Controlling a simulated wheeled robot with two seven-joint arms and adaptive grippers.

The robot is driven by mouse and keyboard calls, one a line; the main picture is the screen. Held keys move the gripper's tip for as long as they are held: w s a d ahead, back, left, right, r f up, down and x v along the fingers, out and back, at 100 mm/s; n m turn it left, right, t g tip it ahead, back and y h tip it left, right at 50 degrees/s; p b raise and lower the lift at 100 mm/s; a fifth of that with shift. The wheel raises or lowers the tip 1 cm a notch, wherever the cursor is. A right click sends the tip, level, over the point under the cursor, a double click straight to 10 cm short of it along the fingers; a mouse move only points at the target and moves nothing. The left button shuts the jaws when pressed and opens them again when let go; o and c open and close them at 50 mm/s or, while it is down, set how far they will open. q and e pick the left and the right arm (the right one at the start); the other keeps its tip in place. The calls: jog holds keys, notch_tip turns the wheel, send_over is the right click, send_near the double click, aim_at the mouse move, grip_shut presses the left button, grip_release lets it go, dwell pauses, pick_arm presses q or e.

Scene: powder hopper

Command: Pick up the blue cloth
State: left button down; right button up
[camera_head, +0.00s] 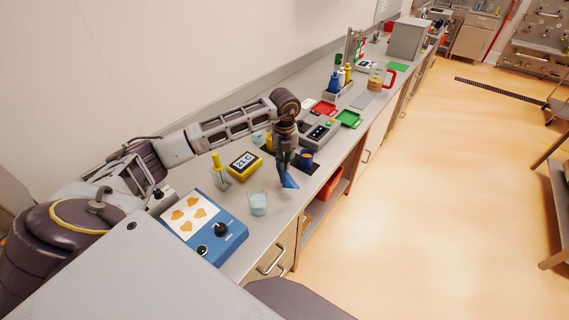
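The blue cloth (289,181) hangs in a small folded peak below my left gripper (284,167), near the front edge of the counter. The gripper points down and its fingertips are shut on the top of the cloth. I cannot tell whether the lower end of the cloth touches the counter. My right gripper is not in view.
A dark blue cup (306,160) stands just right of the gripper. A clear beaker (258,204), a yellow "21 C" display (243,164) and a blue control box (211,232) are to the left. A grey scale (319,131) and green tray (349,118) stand farther along the counter.

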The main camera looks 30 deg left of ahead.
pick_arm(q)
jog(key=shift+r, duration=0.2)
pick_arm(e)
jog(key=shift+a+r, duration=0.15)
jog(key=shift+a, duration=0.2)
pick_arm(q)
notch_tip(320, 180, up, 9)
jog(key=p, duration=0.1)
jog(key=shift+p, duration=0.35)
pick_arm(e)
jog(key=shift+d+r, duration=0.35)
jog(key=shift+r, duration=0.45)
pick_arm(q)
jog(key=shift+w, duration=0.15)
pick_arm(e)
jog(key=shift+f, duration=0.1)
